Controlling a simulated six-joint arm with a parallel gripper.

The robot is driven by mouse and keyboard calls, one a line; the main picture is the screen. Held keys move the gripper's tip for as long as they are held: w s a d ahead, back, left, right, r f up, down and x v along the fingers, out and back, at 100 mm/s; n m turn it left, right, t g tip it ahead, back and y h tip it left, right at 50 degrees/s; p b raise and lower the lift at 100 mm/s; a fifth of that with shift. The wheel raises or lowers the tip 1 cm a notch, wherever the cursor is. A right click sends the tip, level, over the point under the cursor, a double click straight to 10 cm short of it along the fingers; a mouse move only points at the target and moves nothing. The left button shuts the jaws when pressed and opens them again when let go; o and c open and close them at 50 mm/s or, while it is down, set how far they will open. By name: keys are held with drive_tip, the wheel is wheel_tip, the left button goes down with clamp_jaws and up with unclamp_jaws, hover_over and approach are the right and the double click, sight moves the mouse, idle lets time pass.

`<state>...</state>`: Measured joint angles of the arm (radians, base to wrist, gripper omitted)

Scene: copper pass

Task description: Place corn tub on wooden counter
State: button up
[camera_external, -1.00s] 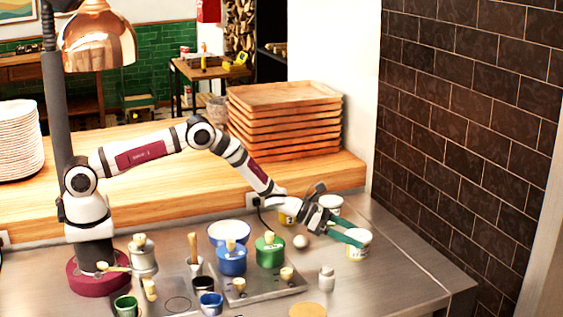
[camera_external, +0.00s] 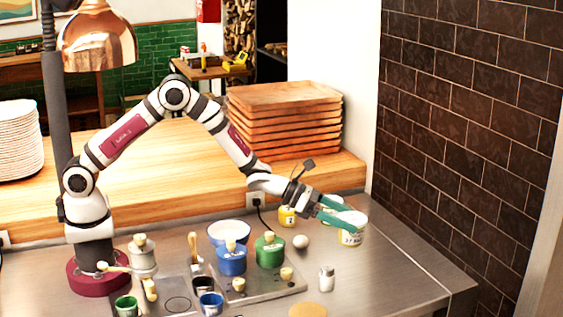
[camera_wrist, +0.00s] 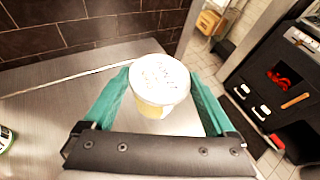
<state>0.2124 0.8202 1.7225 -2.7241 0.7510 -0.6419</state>
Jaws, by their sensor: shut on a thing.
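My gripper (camera_external: 341,216) has green fingers and is shut on a white tub (camera_external: 352,229) with a yellowish band, at the right of the steel table. In the wrist view the tub (camera_wrist: 158,86) is upright between both fingers, its pale lid facing the camera. It seems a little above the steel; its label is too small to read as corn. The light wooden counter (camera_external: 135,197) runs along the back, behind and left of my gripper, a step higher than the steel.
A stack of wooden trays (camera_external: 285,125) stands on the counter's right part, and white plates (camera_external: 18,140) at its left. A yellow jar (camera_external: 287,216), a white ball (camera_external: 300,241), a green pot (camera_external: 270,250) and a blue pot (camera_external: 231,260) stand on the steel. The counter's middle is clear.

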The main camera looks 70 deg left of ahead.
drive_tip(key=shift+s+d+r, duration=0.15)
drive_tip(key=shift+d+r, duration=0.05)
drive_tip(key=s+a+r+n+t+y, duration=0.1)
drive_tip(key=a+r+n+y, duration=0.2)
drive_tip(key=a, duration=1.2)
drive_tip(key=s+a+r+n+t+y, duration=0.1)
drive_tip(key=a+r+n+y, duration=0.15)
drive_tip(key=a, duration=1.25)
drive_tip(key=s+a+r+n+y, duration=0.25)
drive_tip(key=s+a, duration=0.35)
drive_tip(key=a, duration=0.4)
drive_tip(key=s+a+r+n+y, duration=0.25)
drive_tip(key=s+a, duration=0.35)
drive_tip(key=a, duration=0.4)
drive_tip(key=shift+m+y, duration=0.25)
drive_tip(key=shift+y, duration=0.2)
drive_tip(key=a+f, duration=0.3)
drive_tip(key=s+a+f, duration=0.1)
drive_tip(key=a+f, duration=0.3)
drive_tip(key=s+a+f, duration=0.1)
drive_tip(key=a+f, duration=0.3)
drive_tip(key=shift+s+a+f, duration=0.1)
drive_tip(key=shift+s+f, duration=0.05)
drive_tip(key=shift+s, duration=0.1)
